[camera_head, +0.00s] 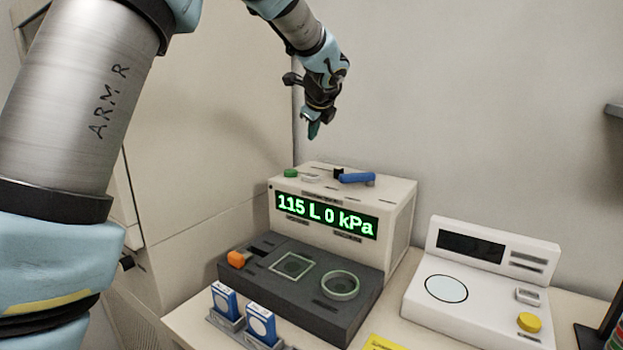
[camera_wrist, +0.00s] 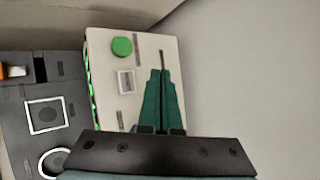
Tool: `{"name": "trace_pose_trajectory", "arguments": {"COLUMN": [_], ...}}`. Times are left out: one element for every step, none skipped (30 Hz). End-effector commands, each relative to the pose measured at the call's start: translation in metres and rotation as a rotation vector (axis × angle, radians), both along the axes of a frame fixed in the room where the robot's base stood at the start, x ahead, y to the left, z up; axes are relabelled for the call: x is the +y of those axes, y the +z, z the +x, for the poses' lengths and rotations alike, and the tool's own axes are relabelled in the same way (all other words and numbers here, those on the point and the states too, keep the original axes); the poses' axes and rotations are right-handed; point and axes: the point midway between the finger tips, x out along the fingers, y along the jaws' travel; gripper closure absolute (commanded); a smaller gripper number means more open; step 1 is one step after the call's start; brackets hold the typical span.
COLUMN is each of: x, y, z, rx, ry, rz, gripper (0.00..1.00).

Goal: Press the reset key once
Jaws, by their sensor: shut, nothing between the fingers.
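A cream device (camera_head: 398,225) with a green display reading "115 L 0 kPa" stands at the back of the bench. On its top are a round green button (camera_head: 291,173), a small pale key (camera_head: 311,178) and a blue lever (camera_head: 357,178). The green button (camera_wrist: 122,47) and pale square key (camera_wrist: 126,82) also show in the wrist view. The labels are too small to read, so I cannot tell which is the reset key. My gripper (camera_head: 313,131) is shut and empty, above the device top and apart from it. Its green fingers (camera_wrist: 161,73) appear right of the pale key in the wrist view.
A dark panel (camera_head: 344,324) with an orange knob (camera_head: 237,259), a square frame and a ring lies in front. Blue-and-white boxes (camera_head: 224,299) stand before it. A white instrument (camera_head: 420,295) with a round plate and yellow knob (camera_head: 529,322) is at right. A wall stands behind.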

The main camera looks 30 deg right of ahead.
Motion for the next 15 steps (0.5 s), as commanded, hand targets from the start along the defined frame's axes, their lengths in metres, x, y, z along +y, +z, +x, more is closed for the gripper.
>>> {"name": "trace_pose_trajectory", "arguments": {"x": [0.000, 0.000, 0.000, 0.000, 0.000, 0.000, 0.000, 0.000, 0.000, 0.000, 0.000, 0.000, 0.000, 0.000, 0.001], "y": [-0.009, -0.012, -0.017, -0.021, -0.025, -0.030, -0.035, -0.039, -0.045, -0.050, -0.054, -0.060, -0.063, -0.066, -0.070], "z": [0.000, 0.000, 0.000, 0.000, 0.000, 0.000, 0.000, 0.000, 0.000, 0.000, 0.000, 0.000, 0.000, 0.000, 0.000], "rx": [0.001, 0.001, 0.001, 0.001, 0.001, 0.001, 0.001, 0.001, 0.001, 0.001, 0.001, 0.001, 0.001, 0.001, 0.001], "ry": [0.001, 0.001, 0.000, 0.000, 0.000, 0.000, 0.000, 0.000, 0.001, 0.001, 0.001, 0.001, 0.001, 0.002, 0.002], "rz": [0.001, 0.001, 0.000, 0.000, 0.000, 0.000, 0.000, 0.000, 0.001, 0.001, 0.001, 0.001, 0.001, 0.001, 0.001], "gripper": [1.00, 1.00, 1.00, 1.00, 1.00, 1.00, 1.00, 1.00, 1.00, 1.00, 1.00, 1.00, 1.00, 1.00, 1.00]}}
